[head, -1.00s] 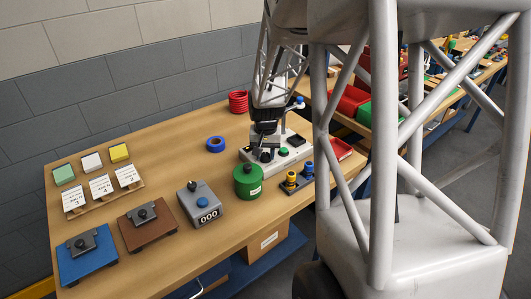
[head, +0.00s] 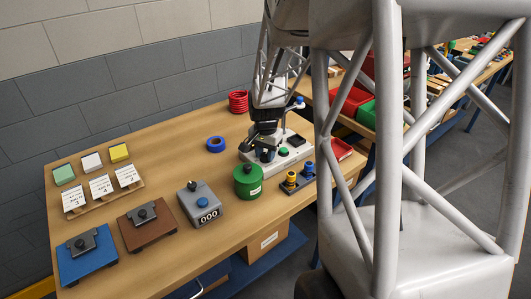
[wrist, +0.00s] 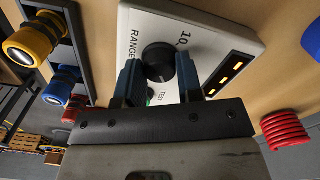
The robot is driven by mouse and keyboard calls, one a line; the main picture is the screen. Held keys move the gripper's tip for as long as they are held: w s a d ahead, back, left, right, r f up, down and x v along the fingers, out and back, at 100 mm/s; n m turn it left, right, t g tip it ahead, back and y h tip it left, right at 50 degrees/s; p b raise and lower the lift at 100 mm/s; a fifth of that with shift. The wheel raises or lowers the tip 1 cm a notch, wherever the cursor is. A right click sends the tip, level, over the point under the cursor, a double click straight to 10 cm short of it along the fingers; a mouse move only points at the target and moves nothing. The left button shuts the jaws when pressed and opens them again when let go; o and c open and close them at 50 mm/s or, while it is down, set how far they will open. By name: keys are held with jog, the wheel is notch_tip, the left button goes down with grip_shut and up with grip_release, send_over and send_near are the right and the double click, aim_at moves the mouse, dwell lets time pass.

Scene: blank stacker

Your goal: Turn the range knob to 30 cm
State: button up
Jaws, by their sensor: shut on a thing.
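The white instrument box (head: 288,164) stands on the wooden bench below my arm in the head view. In the wrist view its pale panel (wrist: 206,33) carries a round black knob (wrist: 156,50) with the words "RANGE" and "10" printed beside it. My gripper (wrist: 159,66) has one blue-grey finger on each side of the knob and is shut on it. In the head view my gripper (head: 264,143) is over the box's left part. The knob's pointer and the 30 cm mark cannot be made out; the fingers cover part of the panel.
A green canister (head: 248,182) and a rack of yellow and blue knobbed parts (head: 297,181) stand close in front of the box. A blue tape ring (head: 216,145) lies left of it, and red rings (head: 238,102) lie behind. A grey counter box (head: 202,207) stands farther left.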

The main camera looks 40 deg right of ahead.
aim_at(266, 154)
jog(key=o, duration=0.9)
jog(key=shift+r, duration=0.15)
jog(key=shift+r, duration=3.8)
